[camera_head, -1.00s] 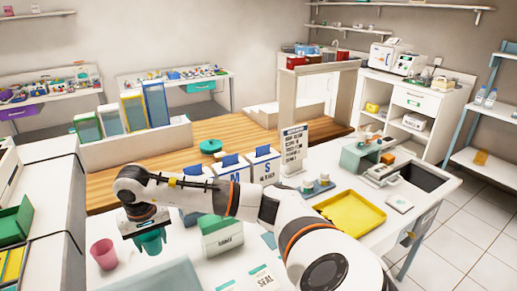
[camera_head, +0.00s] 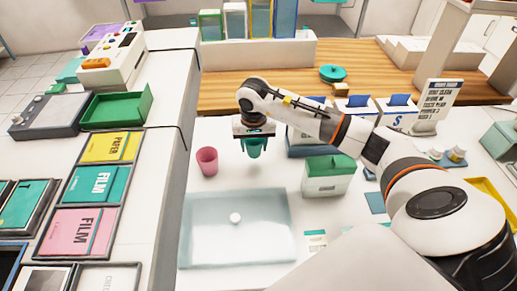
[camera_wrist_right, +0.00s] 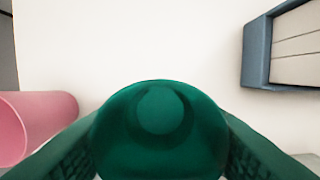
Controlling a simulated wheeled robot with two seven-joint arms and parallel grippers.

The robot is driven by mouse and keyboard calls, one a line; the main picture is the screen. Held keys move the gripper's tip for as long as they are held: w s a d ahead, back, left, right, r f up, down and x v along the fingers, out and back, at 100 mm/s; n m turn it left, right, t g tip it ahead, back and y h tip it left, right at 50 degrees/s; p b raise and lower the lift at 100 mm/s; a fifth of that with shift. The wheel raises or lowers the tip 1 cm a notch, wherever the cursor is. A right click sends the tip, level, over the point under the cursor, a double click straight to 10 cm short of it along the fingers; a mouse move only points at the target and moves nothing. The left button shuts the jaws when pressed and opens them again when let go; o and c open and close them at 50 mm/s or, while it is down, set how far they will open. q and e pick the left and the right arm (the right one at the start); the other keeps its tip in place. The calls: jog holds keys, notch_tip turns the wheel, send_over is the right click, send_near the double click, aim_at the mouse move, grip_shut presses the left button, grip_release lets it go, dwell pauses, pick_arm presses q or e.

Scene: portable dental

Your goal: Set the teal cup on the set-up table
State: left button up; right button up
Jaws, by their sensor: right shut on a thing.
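The teal cup (camera_head: 254,149) is in my right gripper (camera_head: 254,140), over a white table (camera_head: 222,136). In the right wrist view the cup (camera_wrist_right: 160,125) fills the bottom middle, with the dark green fingers shut on either side of it. I cannot tell whether its base touches the table. A pink cup (camera_head: 207,161) stands just left of it, and it also shows in the right wrist view (camera_wrist_right: 40,125). My left gripper is not in view.
A green-and-white box (camera_head: 328,178) stands right of the cup. A counter (camera_head: 165,160) on the left holds a green tray (camera_head: 118,106) and film packs (camera_head: 97,184). Bare white surface lies behind the cups.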

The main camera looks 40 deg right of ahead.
aim_at(254, 155)
jog(key=shift+f, duration=0.65)
notch_tip(254, 155, down, 3)
jog(key=shift+p, duration=0.35)
jog(key=shift+f, duration=0.25)
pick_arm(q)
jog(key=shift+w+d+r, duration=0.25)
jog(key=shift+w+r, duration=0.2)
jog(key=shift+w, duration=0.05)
pick_arm(e)
jog(key=shift+f+b, duration=0.15)
jog(key=shift+b, duration=0.15)
jog(key=o, duration=1)
jog(key=shift+c, duration=0.2)
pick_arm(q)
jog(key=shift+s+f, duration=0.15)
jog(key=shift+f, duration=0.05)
